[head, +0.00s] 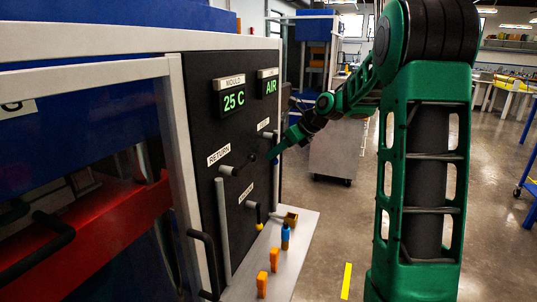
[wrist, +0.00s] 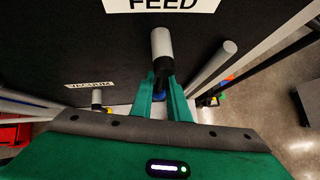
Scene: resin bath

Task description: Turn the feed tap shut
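The feed tap (wrist: 160,43) is a grey stub with a black end under the white FEED label (wrist: 162,4) on the black panel. In the head view the FEED label (head: 263,124) is small, and the tap is partly hidden by my gripper. My gripper (wrist: 162,78) is at the tap, one green finger on each side of its black end. The fingers sit close to the black part; whether they press on it cannot be told. In the head view my gripper (head: 274,153) is at the panel's right side.
The RETURN tap (head: 228,170) and the VACUUM tap (head: 257,213), with a yellow tip, are on the same panel. Upright grey pipes (head: 223,230) stand in front of it. A metal shelf (head: 290,268) below holds a blue item (head: 285,236) and orange ones (head: 274,260).

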